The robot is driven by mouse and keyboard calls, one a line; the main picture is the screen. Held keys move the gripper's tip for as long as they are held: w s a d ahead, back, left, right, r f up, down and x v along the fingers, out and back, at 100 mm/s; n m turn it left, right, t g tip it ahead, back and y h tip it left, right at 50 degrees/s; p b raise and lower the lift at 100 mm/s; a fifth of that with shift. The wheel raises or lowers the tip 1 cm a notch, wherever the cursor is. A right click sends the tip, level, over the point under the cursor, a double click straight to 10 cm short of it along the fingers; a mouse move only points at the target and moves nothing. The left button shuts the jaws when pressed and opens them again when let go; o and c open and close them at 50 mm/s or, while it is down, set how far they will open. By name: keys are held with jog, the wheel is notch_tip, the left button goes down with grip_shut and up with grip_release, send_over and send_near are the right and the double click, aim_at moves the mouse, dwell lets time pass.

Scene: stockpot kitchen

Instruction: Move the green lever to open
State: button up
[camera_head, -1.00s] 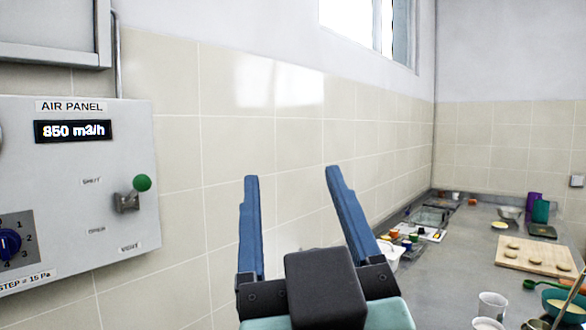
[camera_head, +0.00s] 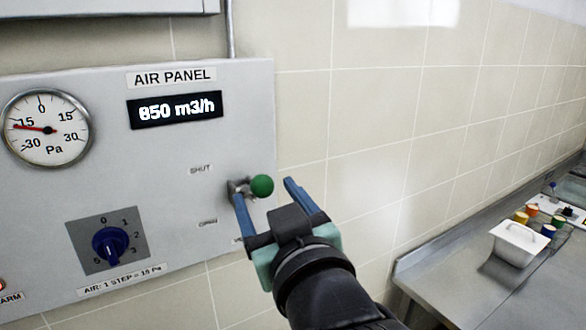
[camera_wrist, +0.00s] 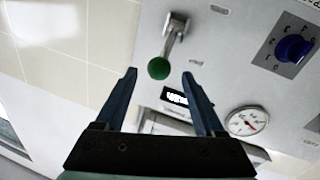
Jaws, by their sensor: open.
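The lever with a green ball knob (camera_head: 262,186) sticks out from the right part of the grey air panel (camera_head: 180,160). Its metal base sits between the SHUT label (camera_head: 200,169) above and the OPEN label (camera_head: 208,223) below. My gripper (camera_head: 264,190) is open in front of the panel, with its blue fingers on either side of the knob in the head view. In the wrist view, the green knob (camera_wrist: 159,68) lies just beyond and between the fingertips (camera_wrist: 160,74). I cannot tell whether a finger touches the lever.
The panel also bears a pressure gauge (camera_head: 46,128), a display reading 850 m3/h (camera_head: 178,108) and a blue rotary knob (camera_head: 110,244). A steel counter (camera_head: 440,275) with a white lidded container (camera_head: 519,243) and small colored jars stands at the right.

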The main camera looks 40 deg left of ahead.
aim_at(265, 191)
jog(key=shift+p+x, duration=0.5)
jog(key=shift+x, duration=1.4)
jog(key=shift+w, duration=0.1)
grip_shut()
